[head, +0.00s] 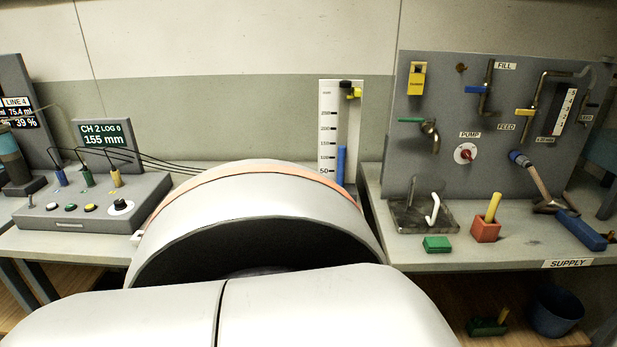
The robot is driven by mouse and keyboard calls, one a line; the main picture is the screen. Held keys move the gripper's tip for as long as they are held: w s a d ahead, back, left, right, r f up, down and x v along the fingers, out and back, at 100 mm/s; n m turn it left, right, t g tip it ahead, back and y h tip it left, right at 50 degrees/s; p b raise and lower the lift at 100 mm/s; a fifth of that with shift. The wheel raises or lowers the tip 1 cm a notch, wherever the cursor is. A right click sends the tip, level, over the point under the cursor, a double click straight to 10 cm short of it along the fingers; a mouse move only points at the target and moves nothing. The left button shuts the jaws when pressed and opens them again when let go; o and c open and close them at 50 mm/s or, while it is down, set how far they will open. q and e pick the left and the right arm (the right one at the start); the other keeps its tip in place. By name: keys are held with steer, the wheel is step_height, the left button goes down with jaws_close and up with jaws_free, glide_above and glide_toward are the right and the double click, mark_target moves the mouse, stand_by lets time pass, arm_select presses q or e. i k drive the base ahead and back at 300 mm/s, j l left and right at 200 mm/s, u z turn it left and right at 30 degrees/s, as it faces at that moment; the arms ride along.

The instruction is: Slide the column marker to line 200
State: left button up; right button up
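The measuring column (327,120) stands upright at the back of the bench, a white board with a scale whose numbers read 50 at the bottom up to 250. A small yellow piece (354,93), apparently the column marker, sits at the top right of the board, above the 250 line. The board's lower part is hidden behind a large white and orange arm link of mine. Neither gripper shows in the head view.
A grey console (92,207) with buttons and plugged cables is at left; its display (103,134) reads 155 mm. At right, a grey panel (480,120) carries valves and taps. A green block (437,244) and red holder (486,230) stand on the supply bench.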

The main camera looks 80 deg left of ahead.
mark_target(356, 91)
steer(key=u, duration=2.8)
